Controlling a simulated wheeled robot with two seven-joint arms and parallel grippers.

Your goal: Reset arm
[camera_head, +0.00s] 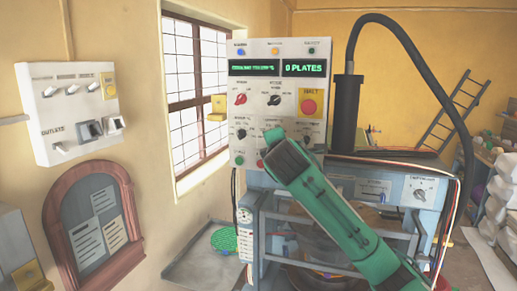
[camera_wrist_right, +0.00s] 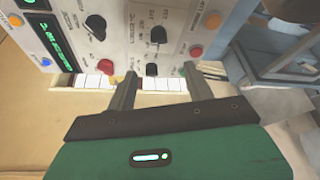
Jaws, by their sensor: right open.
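My right arm (camera_head: 335,215) is green and reaches up from the lower right in the head view. Its dark gripper (camera_head: 282,143) is in front of the lower part of the white control panel (camera_head: 248,107). In the right wrist view the gripper (camera_wrist_right: 160,80) has its two fingers spread apart with nothing between them. The fingertips point toward the panel's lower edge, near black knobs and a row of white keys (camera_wrist_right: 95,82). I cannot tell whether they touch it. The arm hides part of the panel's lower controls. My left gripper is not in view.
The plate press (camera_head: 375,185) stands below and right of the panel, with a black hose (camera_head: 410,50) arching over it. A switch box (camera_head: 75,110) and a notice board (camera_head: 92,225) are on the left wall. A grey tray (camera_head: 195,262) is low beside the press.

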